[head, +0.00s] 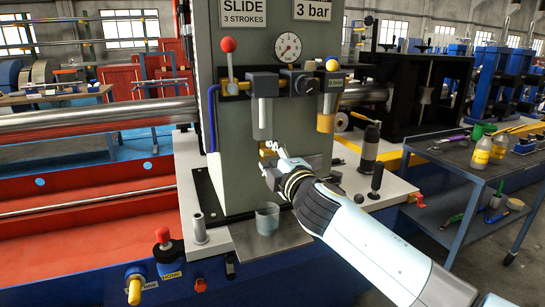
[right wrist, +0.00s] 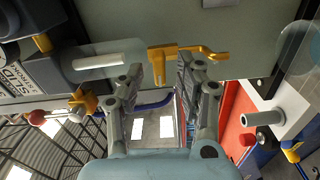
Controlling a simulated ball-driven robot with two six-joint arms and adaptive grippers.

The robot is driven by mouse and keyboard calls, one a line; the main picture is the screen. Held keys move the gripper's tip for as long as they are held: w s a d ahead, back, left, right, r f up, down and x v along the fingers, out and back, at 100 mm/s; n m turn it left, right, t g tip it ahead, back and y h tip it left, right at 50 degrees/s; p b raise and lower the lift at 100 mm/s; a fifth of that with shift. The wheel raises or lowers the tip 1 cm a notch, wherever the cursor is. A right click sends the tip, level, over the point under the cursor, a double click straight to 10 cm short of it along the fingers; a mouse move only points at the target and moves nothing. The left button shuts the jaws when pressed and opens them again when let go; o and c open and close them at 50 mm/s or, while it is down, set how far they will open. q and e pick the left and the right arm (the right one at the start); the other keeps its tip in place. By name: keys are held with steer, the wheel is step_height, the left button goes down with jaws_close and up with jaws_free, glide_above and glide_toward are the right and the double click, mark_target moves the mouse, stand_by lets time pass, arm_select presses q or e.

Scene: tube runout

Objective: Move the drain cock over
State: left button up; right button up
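The brass drain cock (head: 266,152) sits under the clear filter bowl (head: 263,122) on the front of the grey panel. It shows larger in the right wrist view (right wrist: 161,62), with its bent lever (right wrist: 213,53) pointing right. My right gripper (head: 274,162) is just below and in front of the cock, partly hiding it. In the right wrist view its two fingers (right wrist: 162,72) are apart, with the cock's body in the gap between them and the lever passing beyond the right finger. I cannot tell whether either finger touches it. My left gripper is not in view.
A red-knobbed lever (head: 229,58) and a gauge (head: 288,46) are above. An amber bowl (head: 327,112) hangs to the right. A black-handled bottle-like tool (head: 370,147) stands right of the gripper.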

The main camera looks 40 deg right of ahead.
steer(key=shift+v, duration=2.95)
